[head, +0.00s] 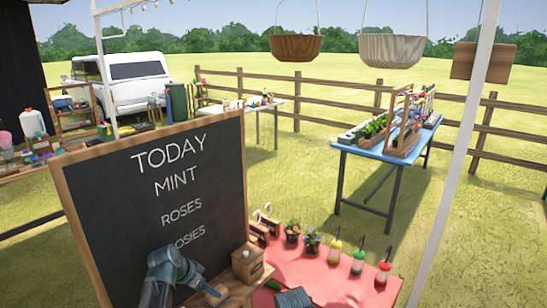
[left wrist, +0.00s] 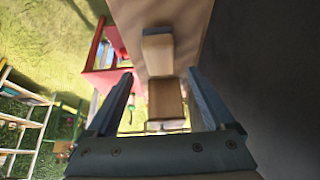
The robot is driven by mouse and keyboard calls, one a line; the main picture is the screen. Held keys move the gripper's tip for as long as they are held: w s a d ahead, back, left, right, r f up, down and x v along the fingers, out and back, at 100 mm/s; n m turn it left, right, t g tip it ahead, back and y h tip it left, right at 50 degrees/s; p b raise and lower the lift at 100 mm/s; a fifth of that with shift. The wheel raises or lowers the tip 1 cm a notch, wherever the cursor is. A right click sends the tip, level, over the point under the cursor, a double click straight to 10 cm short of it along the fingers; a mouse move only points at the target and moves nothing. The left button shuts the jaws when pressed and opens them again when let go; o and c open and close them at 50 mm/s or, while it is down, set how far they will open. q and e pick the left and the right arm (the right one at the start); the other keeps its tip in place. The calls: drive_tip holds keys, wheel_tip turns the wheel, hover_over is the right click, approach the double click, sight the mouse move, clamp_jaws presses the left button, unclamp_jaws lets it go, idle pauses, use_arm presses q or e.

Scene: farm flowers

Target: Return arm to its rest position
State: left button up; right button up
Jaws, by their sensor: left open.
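My left gripper (head: 200,284) is low in front of the chalkboard in the head view, by its ledge. In the left wrist view my left gripper (left wrist: 162,85) has its two fingers wide apart. A wooden block with a grey edge (left wrist: 158,55) and a wooden box (left wrist: 166,100) show between and beyond the fingers. I see nothing clasped by them.
The chalkboard (head: 150,190) stands close to my left arm, with a wooden ledge (left wrist: 185,20) along it. A small wooden box (head: 247,265) stands on the ledge. A red table (head: 310,270) with potted flowers and feeders is to the right. A white post (head: 455,150) rises at right.

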use_arm(q)
drive_tip(key=b+x, duration=0.5)
drive_tip(key=x, duration=0.2)
drive_tip(key=shift+s, duration=0.1)
drive_tip(key=shift+r, duration=0.1)
